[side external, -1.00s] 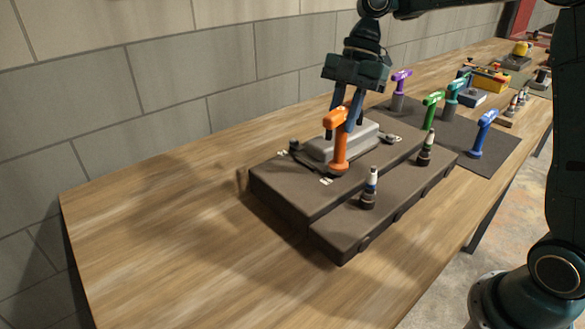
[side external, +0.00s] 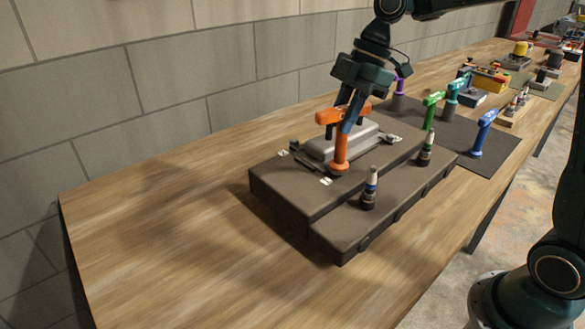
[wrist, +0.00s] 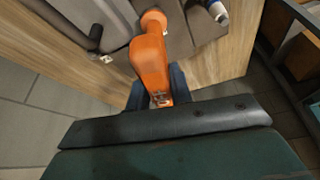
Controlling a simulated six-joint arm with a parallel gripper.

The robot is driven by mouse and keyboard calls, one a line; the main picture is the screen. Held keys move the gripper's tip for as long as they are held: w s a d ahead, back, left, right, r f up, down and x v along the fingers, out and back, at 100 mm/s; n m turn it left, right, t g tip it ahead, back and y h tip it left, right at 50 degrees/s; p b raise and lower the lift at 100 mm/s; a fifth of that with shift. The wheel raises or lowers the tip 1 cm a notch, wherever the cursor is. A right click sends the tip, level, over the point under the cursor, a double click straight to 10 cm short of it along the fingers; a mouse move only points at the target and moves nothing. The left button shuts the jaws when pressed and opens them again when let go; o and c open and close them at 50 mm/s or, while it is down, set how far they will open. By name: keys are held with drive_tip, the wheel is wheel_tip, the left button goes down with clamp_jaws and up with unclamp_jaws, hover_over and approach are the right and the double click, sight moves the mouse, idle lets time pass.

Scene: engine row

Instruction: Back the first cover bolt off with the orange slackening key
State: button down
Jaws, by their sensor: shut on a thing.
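The orange slackening key (side external: 341,152) stands upright on the near front corner of the grey cover's dark block, its foot over the spot where a bolt sits. The bolt itself is hidden under the key. My gripper (side external: 346,124) is shut on the orange key at its top handle. In the wrist view the orange key (wrist: 150,58) runs up from between my fingers (wrist: 157,92) to its round shaft end. The grey cover (side external: 330,145) lies on the dark block (side external: 285,190), behind the key.
Green (side external: 432,110), teal (side external: 452,95), purple (side external: 398,90) and blue (side external: 482,133) keys stand on a dark mat (side external: 500,150). Bare wood lies at the left.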

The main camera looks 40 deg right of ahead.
drive_tip(key=m, duration=0.2)
drive_tip(key=m+t, duration=0.1)
drive_tip(key=m, duration=0.1)
drive_tip(key=shift+r+t, duration=0.1)
drive_tip(key=shift+t, duration=0.2)
drive_tip(key=m+t+h, duration=0.1)
drive_tip(key=m, duration=0.3)
drive_tip(key=shift+h, duration=0.3)
drive_tip(key=m+h, duration=0.1)
drive_tip(key=m, duration=0.2)
drive_tip(key=shift+a+r+m+t, duration=0.1)
drive_tip(key=shift+m+t, duration=0.3)
drive_tip(key=shift+m+h, duration=0.8)
drive_tip(key=shift+m, duration=1.1)
drive_tip(key=shift+m, duration=0.3)
